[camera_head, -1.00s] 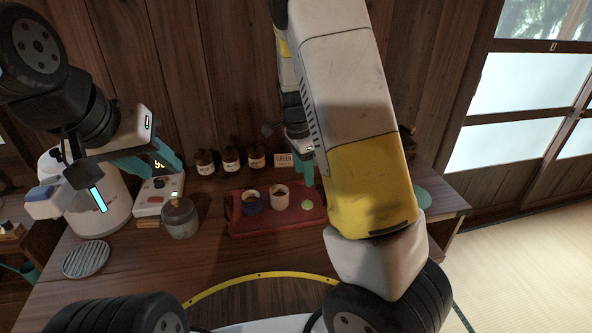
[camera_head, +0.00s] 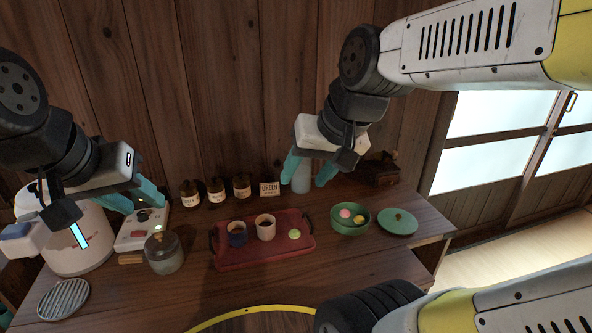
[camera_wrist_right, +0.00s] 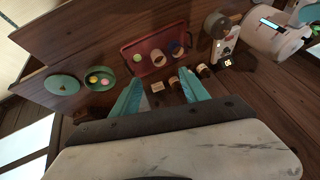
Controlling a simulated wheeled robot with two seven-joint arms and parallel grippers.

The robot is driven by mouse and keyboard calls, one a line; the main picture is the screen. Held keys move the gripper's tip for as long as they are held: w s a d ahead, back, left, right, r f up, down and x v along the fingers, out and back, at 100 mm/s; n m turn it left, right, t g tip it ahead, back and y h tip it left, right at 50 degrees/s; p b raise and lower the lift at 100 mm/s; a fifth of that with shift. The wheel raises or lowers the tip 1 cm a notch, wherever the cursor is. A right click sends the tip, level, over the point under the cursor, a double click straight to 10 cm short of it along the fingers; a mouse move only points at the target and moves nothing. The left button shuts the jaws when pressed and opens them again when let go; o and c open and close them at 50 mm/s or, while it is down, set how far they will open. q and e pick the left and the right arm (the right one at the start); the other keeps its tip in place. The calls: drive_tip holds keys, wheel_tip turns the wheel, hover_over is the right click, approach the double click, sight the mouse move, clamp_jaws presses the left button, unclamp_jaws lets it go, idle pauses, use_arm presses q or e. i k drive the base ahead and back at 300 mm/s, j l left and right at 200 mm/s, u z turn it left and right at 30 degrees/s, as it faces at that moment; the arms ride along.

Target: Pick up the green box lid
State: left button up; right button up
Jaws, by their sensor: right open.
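The green box lid (camera_head: 398,221) lies flat on the table at the right, beside the round green box (camera_head: 350,219), which holds a pink and a yellow sweet. In the right wrist view the lid (camera_wrist_right: 62,84) lies at the left with its small knob showing, next to the box (camera_wrist_right: 99,78). My right gripper (camera_head: 308,180) is open and empty, above the back of the table, left of the box and lid. Its two teal fingers (camera_wrist_right: 166,97) stand apart in the wrist view. My left gripper (camera_head: 138,203) is over the left of the table, its teal fingers apart with nothing between them.
A red tray (camera_head: 265,252) with two cups and a green sweet fills the middle. Several brown jars (camera_head: 216,191), a GREEN sign (camera_head: 269,189) and a pale canister (camera_head: 301,178) stand behind it.

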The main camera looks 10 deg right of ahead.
sight(397, 221)
drive_tip(key=k+j+z, duration=0.1)
drive_tip(key=z, duration=1.35)
drive_tip(key=i+l+u, duration=0.35)
drive_tip(key=l, duration=0.25)
drive_tip(key=i+l+u, duration=0.2)
drive_tip(key=l, duration=0.2)
drive_tip(key=i+l+u, duration=0.2)
drive_tip(key=l, duration=0.15)
